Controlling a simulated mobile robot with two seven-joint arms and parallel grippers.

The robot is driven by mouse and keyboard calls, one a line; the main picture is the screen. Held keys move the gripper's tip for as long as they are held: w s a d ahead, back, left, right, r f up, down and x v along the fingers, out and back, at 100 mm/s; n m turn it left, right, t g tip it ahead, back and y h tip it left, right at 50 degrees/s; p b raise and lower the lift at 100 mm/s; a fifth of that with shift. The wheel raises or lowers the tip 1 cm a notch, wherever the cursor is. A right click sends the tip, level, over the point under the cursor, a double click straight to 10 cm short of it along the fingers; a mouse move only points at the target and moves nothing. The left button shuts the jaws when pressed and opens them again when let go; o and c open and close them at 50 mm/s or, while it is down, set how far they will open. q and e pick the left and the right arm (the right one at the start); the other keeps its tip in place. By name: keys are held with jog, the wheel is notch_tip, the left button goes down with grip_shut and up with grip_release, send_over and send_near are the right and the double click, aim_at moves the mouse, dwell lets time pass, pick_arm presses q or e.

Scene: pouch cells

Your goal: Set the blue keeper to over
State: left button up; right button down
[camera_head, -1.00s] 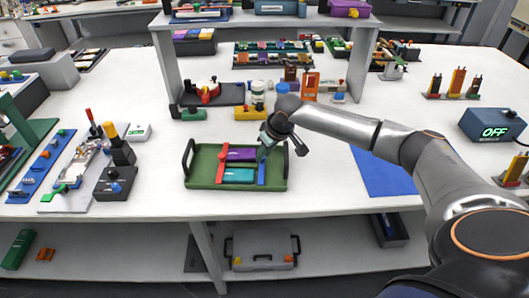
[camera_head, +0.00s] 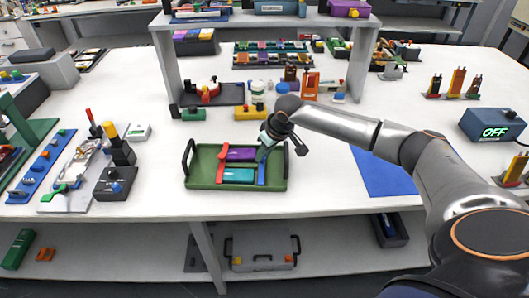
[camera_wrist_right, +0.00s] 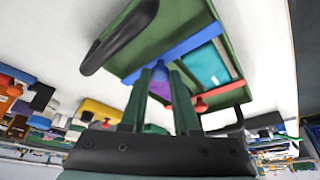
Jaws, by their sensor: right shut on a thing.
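The green tray (camera_head: 208,181) with two black handles lies near the table's front edge. In it are a purple pouch cell (camera_head: 241,155) and a teal pouch cell (camera_head: 238,175). A red keeper (camera_head: 221,166) stands at the cells' left ends and the blue keeper (camera_head: 262,175) at their right ends. My right gripper (camera_head: 265,152) is shut on the blue keeper's knob. In the right wrist view its fingers (camera_wrist_right: 160,72) meet at the blue bar (camera_wrist_right: 192,41), beside the teal cell (camera_wrist_right: 208,66). Whether the bar overlaps the cells is unclear. My left gripper is out of view.
Behind the tray stand a green block (camera_head: 193,114), a yellow block (camera_head: 251,113) and a raised shelf (camera_head: 260,20). A blue mat (camera_head: 384,172) lies to the right, under my arm. A black box with a yellow top (camera_head: 113,184) stands left.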

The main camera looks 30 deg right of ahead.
aim_at(254, 167)
dwell(0.3)
jog(key=shift+w+a+r+p, duration=0.15)
jog(key=shift+w+a+p, duration=0.05)
jog(key=shift+a+p, duration=0.15)
jog(key=shift+w+a+p, duration=0.4)
jog(key=shift+w+a, duration=0.2)
jog(key=shift+a, duration=0.2)
jog(key=shift+w+a, duration=0.2)
jog(key=shift+a, duration=0.05)
jog(key=c, duration=0.6)
grip_release()
